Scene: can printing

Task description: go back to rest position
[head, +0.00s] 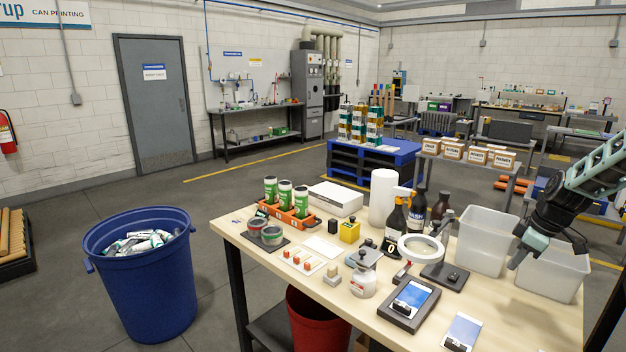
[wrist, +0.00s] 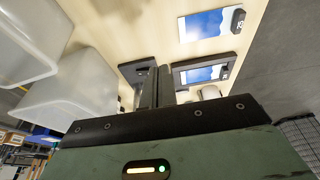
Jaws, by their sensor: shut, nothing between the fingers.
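My gripper (head: 518,262) is at the right end of the workbench in the head view, beside the clear plastic bins and at the end of my arm. In the wrist view my gripper (wrist: 156,86) shows two dark fingers close together with nothing held between them. The fingers point toward the bench top. The fingertips are partly hard to make out against the dark items behind them.
The workbench (head: 322,282) is crowded. Two bins (head: 483,240) (head: 552,272) stand close to my gripper. A ring magnifier (head: 420,248), dark bottles (head: 416,212) and a framed blue-and-white plate (head: 411,299) lie further left. A blue barrel (head: 150,285) stands on the floor.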

